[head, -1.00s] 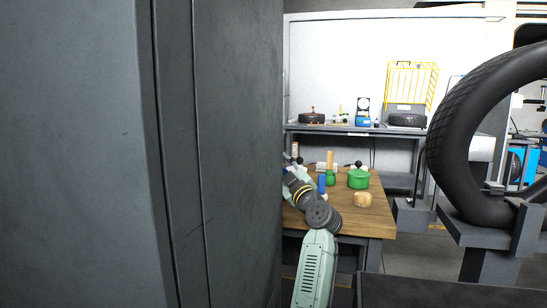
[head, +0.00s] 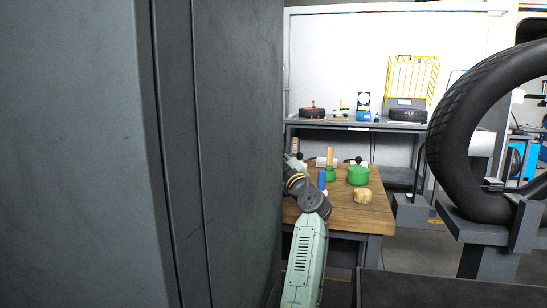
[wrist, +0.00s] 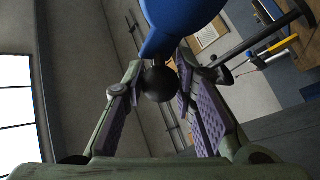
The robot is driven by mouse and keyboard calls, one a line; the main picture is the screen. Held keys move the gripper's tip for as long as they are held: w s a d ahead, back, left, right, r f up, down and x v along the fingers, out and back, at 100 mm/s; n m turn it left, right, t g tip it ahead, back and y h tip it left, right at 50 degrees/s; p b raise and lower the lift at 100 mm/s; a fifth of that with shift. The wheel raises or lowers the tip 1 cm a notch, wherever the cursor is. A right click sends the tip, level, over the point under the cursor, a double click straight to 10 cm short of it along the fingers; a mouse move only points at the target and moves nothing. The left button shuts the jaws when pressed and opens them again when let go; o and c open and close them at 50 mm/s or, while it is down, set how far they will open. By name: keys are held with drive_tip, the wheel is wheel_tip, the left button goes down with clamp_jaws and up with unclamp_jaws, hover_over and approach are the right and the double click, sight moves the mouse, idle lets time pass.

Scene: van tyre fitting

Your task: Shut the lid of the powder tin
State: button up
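In the wrist view, a blue rounded part (wrist: 185,20) with a black ball knob (wrist: 160,84) is close in front of my gripper (wrist: 160,78). The gripper's purple-padded fingers are spread, with the knob between or just beyond their tips; contact is not clear. I cannot tell whether this blue part is the powder tin's lid. A blue cylinder (head: 322,181) and a green round pot with a black knob (head: 358,175) stand on the wooden table.
A large grey panel (head: 80,150) fills the left. The wooden table (head: 345,215) also holds a round wooden piece (head: 362,196) and a green item with a wooden handle (head: 330,172). A tyre (head: 455,150) on a stand is at right. A shelf (head: 345,125) is behind.

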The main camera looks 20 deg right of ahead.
clamp_jaws()
drive_tip(key=shift+d+r, duration=0.1)
idle(0.4)
